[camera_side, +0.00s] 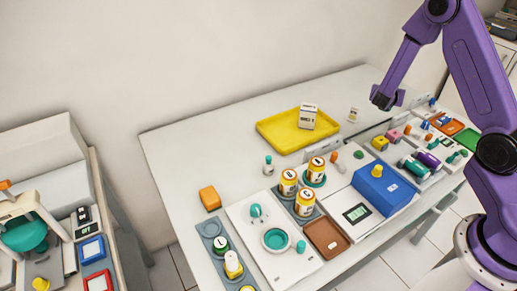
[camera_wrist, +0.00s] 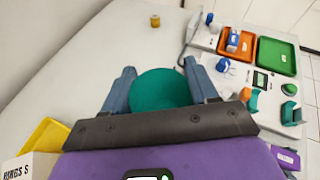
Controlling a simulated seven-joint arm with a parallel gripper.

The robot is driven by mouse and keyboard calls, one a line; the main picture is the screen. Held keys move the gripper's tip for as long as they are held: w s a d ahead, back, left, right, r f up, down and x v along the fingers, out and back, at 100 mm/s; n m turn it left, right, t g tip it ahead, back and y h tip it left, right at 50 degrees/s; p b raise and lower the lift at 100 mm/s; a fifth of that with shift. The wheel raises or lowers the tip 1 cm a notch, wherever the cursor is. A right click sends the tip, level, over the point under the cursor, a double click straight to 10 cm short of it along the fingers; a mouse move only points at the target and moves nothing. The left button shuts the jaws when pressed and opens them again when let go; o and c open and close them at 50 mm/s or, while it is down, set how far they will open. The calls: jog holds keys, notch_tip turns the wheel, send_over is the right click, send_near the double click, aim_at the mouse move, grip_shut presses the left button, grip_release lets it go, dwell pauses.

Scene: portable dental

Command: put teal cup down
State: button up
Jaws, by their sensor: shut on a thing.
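The teal cup (camera_wrist: 160,90) shows in the wrist view as a round teal shape between the two blue-grey fingers of my gripper (camera_wrist: 160,72). The fingers are closed on its sides. In the side view my gripper (camera_side: 384,98) is raised over the back right of the table, and the cup cannot be made out there. The cup's underside and the gap below it are hidden.
In the side view a yellow tray (camera_side: 278,132) holds a white box (camera_side: 308,117). The table's back left (camera_side: 195,150) is bare.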

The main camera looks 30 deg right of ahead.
jog(key=w+a+n+t+y, duration=0.2)
jog(key=a+n+t+y, duration=0.1)
jog(key=a, duration=1.6)
jog(key=w+a+n+t+y, duration=0.1)
jog(key=a+n+t+y, duration=0.15)
jog(key=a, duration=1.65)
jog(key=shift+n+h, duration=0.25)
jog(key=shift+n, duration=0.1)
jog(key=w+a+f, duration=0.1)
jog(key=w+f, duration=0.2)
jog(key=w, duration=0.1)
jog(key=w+a+f, duration=0.1)
jog(key=w+f, duration=0.2)
jog(key=w, duration=0.1)
jog(key=w+a+f, duration=0.2)
jog(key=w+f, duration=0.1)
jog(key=w, duration=0.2)
jog(key=shift+f, duration=0.1)
jog(key=shift+w+a+f, duration=0.1)
jog(key=shift+w+f, duration=0.2)
jog(key=shift+f, duration=1.5)
jog(key=shift+f, duration=0.15)
jog(key=o, duration=1)
